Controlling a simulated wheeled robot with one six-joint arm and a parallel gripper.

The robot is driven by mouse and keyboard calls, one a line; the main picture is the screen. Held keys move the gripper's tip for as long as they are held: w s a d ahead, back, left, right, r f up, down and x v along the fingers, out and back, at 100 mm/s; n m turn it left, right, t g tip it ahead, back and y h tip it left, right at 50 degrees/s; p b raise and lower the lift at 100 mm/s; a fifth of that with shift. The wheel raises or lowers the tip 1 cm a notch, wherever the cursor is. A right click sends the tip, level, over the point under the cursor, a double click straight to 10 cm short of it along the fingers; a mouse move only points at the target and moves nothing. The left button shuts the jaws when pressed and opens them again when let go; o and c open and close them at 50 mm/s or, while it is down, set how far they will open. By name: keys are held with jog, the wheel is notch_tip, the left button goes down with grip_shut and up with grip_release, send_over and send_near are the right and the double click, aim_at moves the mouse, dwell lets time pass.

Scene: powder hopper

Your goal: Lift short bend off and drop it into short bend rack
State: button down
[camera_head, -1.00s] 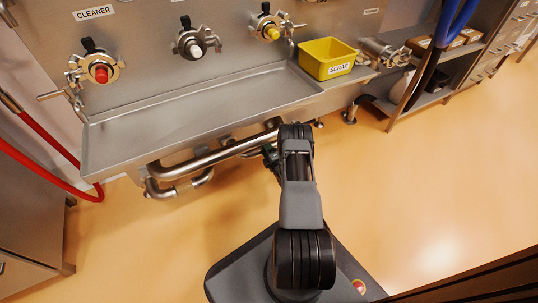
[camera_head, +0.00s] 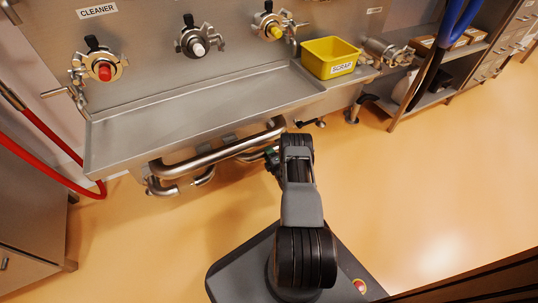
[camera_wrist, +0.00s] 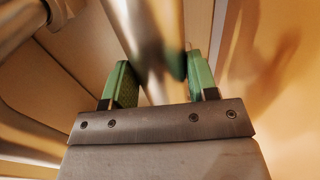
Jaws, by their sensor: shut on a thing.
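My gripper (camera_wrist: 160,72) has its two green fingers on either side of a shiny steel tube in the wrist view. I take this tube to be the short bend (camera_wrist: 148,30); its ends and curve are not clear there. The fingers are shut on it. In the head view my gripper (camera_head: 271,158) is a small green and dark shape beside the right part of the pipework under the trough, mostly hidden by my arm. There I cannot tell the held tube apart from the pipes. I cannot identify the short bend rack.
A steel trough (camera_head: 135,152) runs along the wall, with steel pipes (camera_head: 215,157) under it. A yellow scrap bin (camera_head: 325,67) stands at its right end. A shelf unit (camera_head: 434,98) is farther right. A red hose (camera_head: 40,168) hangs at left. Open floor (camera_head: 420,190) lies right.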

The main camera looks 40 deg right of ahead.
jog(key=shift+w+f, duration=0.25)
jog(key=shift+w, duration=0.05)
dwell(0.7)
